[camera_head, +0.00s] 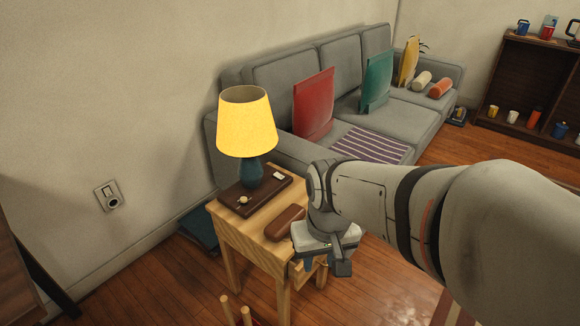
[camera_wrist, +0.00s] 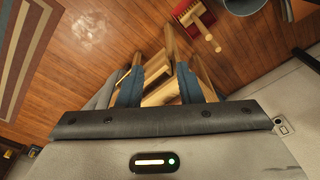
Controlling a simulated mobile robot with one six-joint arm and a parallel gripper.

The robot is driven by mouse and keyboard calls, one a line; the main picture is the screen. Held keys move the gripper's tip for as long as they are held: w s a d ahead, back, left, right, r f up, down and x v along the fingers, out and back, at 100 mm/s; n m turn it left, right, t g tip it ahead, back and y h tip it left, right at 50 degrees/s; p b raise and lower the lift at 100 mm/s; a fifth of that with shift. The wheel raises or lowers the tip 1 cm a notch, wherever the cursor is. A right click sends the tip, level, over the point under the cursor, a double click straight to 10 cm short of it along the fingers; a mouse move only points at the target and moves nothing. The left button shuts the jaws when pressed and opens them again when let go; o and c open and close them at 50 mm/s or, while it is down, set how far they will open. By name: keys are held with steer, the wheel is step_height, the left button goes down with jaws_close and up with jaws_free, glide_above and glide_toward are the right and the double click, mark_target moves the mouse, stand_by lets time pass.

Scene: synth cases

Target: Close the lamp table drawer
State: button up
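The lamp table (camera_head: 238,236) is light wood and stands beside the sofa's near arm. It carries a lit yellow lamp (camera_head: 247,122). Its drawer (camera_head: 303,273) shows as light wood sticking out at the table's right side, partly hidden behind my gripper; how far it is out is hard to tell. My gripper (camera_head: 341,268) points down right at that side. In the wrist view my two bluish fingers (camera_wrist: 159,86) are apart, with light wooden parts of the table or drawer showing between and beyond them. Contact with the drawer cannot be told.
A dark tray (camera_head: 240,206) and a brown case (camera_head: 285,222) lie on the tabletop. A grey sofa (camera_head: 275,90) stands behind. A small brush (camera_wrist: 200,20) shows in the wrist view. The wooden floor (camera_head: 375,285) right of the table looks clear.

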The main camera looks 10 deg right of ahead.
steer(key=w+d+f+m+y+p, duration=0.1)
steer(key=w+d+f+m, duration=0.9)
steer(key=w+d+f, duration=0.5)
steer(key=f+b, duration=0.1)
steer(key=f, duration=0.2)
steer(key=w+a+f+b, duration=0.1)
steer(key=f, duration=0.2)
steer(key=w+a+f+b, duration=0.1)
steer(key=f, duration=0.3)
steer(key=shift+w+a, duration=0.25)
steer(key=shift+t, duration=0.3)
steer(key=shift+c, duration=0.4)
jaws_close()
